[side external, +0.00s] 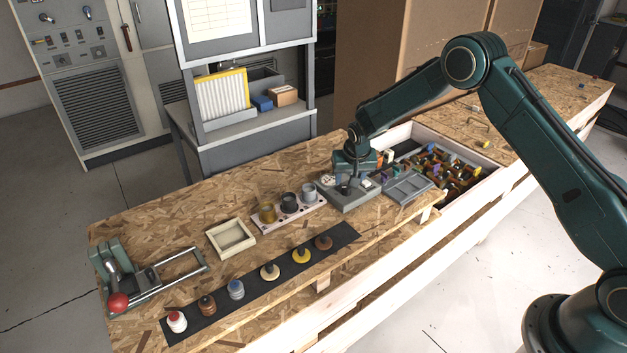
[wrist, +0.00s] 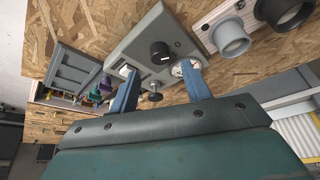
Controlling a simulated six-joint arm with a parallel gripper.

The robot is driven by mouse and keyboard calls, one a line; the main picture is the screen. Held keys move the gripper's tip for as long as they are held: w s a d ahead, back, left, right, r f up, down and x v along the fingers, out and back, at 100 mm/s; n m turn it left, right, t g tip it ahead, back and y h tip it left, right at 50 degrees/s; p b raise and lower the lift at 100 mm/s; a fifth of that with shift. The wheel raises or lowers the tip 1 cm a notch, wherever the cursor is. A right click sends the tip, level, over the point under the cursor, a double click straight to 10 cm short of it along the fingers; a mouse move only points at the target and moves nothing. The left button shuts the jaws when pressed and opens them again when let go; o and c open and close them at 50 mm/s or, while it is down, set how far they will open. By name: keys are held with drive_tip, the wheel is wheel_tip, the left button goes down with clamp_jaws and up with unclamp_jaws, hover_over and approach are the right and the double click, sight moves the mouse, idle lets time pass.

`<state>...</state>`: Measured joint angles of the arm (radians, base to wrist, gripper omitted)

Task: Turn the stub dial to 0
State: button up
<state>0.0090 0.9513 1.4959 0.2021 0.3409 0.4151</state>
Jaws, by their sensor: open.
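A grey control box (wrist: 138,42) lies on the bench; it also shows in the side view (side external: 348,203). In the wrist view, a round black dial (wrist: 160,52) with a small light mark stands on its top face. A smaller dark knob (wrist: 155,97) on a thin stem sits nearer my gripper. I cannot tell for certain which is the stub dial, and no numbers are readable. My gripper (wrist: 160,68) is open above the box, its two blue fingers apart and empty. A pale round gauge (wrist: 181,68) is partly hidden by the right finger.
A grey divided tray (side external: 408,187) and a wooden bin (side external: 478,178) of coloured parts lie right of the box. A pale rack with cups (side external: 289,211) stands close on its left. A black strip (side external: 205,324) with several knobbed pieces lies along the front.

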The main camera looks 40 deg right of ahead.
drive_tip(key=s+a+r, duration=0.1)
drive_tip(key=s+r, duration=0.5)
drive_tip(key=r, duration=0.5)
drive_tip(key=s+a+r+n, duration=0.1)
drive_tip(key=s+a+r, duration=0.1)
drive_tip(key=s+r, duration=0.5)
drive_tip(key=shift+r+n+y, duration=0.3)
drive_tip(key=shift+r+y, duration=0.1)
drive_tip(key=shift+r, duration=2)
drive_tip(key=s+a+r+n+t, duration=0.1)
drive_tip(key=s+r, duration=0.3)
drive_tip(key=s, duration=0.4)
drive_tip(key=s+r+n, duration=0.1)
drive_tip(key=s+r, duration=0.3)
drive_tip(key=s, duration=0.4)
drive_tip(key=s+a+n+y, duration=0.1)
drive_tip(key=s+n, duration=0.1)
drive_tip(key=s, duration=1.1)
drive_tip(key=shift+s+a+f+t, duration=0.3)
drive_tip(key=shift+f, duration=0.05)
